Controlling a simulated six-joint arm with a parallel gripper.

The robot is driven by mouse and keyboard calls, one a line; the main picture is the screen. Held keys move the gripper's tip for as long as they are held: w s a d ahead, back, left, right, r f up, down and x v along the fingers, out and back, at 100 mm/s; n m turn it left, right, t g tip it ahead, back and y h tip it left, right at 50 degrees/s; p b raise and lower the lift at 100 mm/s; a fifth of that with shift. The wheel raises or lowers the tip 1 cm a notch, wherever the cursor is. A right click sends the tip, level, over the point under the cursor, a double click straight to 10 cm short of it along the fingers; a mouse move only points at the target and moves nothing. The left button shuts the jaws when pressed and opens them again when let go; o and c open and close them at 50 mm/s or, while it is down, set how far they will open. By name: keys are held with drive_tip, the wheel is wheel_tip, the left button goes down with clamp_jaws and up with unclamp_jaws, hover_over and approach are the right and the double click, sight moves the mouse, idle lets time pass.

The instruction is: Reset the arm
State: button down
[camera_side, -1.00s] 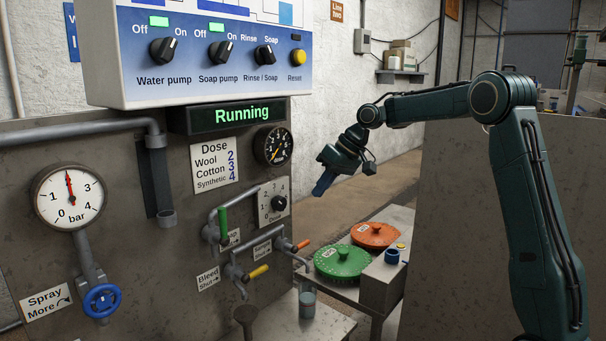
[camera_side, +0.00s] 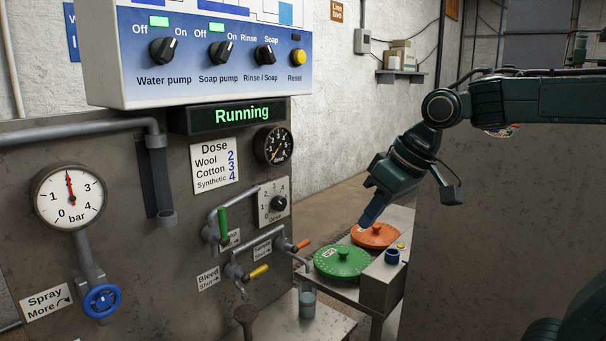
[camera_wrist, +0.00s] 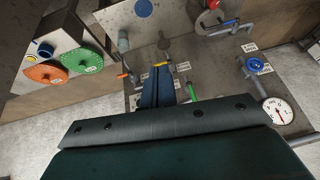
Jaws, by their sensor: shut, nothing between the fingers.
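My gripper (camera_side: 368,216) hangs in mid-air in the side view, its blue fingers pointing down and to the left. In the picture the fingertips overlap the edge of the orange lid; I cannot tell the gap. In the wrist view the gripper (camera_wrist: 157,86) shows its two blue fingers side by side, shut and with nothing between them. The control box has a yellow Reset button (camera_side: 298,58) and several black knobs. The display (camera_side: 241,115) below it reads "Running" in green.
A green lid (camera_side: 340,262) and an orange lid (camera_side: 377,236) lie on a low bench beside a grey block with a blue cup (camera_side: 392,257). The panel carries valves, pipes and a pressure gauge (camera_side: 70,198) near 1.5 to 2 bar. A beaker (camera_side: 307,302) stands on a low ledge.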

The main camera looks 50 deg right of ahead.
drive_tip(key=s+f+h, duration=0.1)
drive_tip(key=s+f, duration=0.4)
drive_tip(key=s, duration=0.6)
drive_tip(key=shift+s+a, duration=0.25)
drive_tip(key=shift+s, duration=0.15)
